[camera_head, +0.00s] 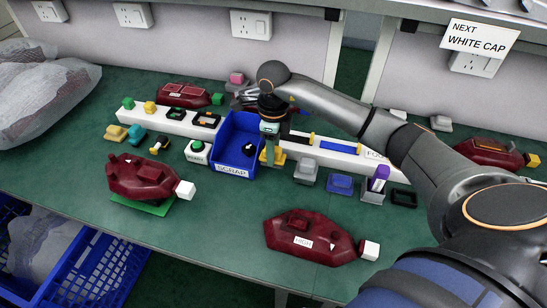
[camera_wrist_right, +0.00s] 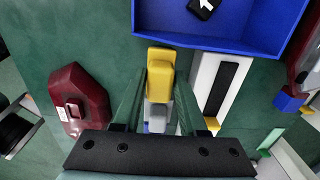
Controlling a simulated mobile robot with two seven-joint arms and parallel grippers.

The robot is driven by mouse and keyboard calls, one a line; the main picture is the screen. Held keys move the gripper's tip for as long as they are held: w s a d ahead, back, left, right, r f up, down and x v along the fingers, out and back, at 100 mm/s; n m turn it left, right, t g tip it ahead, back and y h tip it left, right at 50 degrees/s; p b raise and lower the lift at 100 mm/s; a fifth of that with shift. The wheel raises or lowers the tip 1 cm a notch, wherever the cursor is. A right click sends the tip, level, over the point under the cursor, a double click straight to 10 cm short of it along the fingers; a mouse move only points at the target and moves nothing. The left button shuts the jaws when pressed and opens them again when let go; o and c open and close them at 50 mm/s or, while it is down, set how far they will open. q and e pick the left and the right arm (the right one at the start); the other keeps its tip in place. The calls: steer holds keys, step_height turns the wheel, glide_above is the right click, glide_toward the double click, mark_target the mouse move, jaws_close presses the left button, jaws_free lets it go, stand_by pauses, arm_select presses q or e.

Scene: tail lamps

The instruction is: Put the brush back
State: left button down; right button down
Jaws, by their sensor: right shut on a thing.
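My right gripper (camera_head: 270,152) reaches down just right of the blue SCRAP bin, low over the bench. In the right wrist view its two green-grey fingers (camera_wrist_right: 160,90) are shut on a yellow piece (camera_wrist_right: 160,68). A grey block (camera_wrist_right: 158,115) shows below the yellow piece between the fingers; I cannot tell whether they are joined. In the head view the yellow piece (camera_head: 278,157) shows at the fingertips, and I cannot tell whether it is the brush. A purple-topped item (camera_head: 379,177) stands upright in a small grey holder (camera_head: 373,195) to the right. My left gripper is not in view.
The blue SCRAP bin (camera_head: 231,170) is close beside my right gripper. A white rail (camera_head: 338,158) with coloured parts runs behind. Dark red lamps lie at front (camera_head: 308,237), left (camera_head: 143,180) and right (camera_head: 488,152).

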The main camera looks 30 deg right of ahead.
steer(key=shift+w+d+f, duration=0.15)
steer(key=shift+d+f, duration=0.05)
steer(key=shift+f, duration=1.6)
steer(key=shift+f, duration=0.1)
steer(key=shift+f, duration=0.15)
steer(key=shift+c, duration=2.3)
jaws_free()
step_height(320, 180, up, 12)
steer(key=shift+r, duration=0.25)
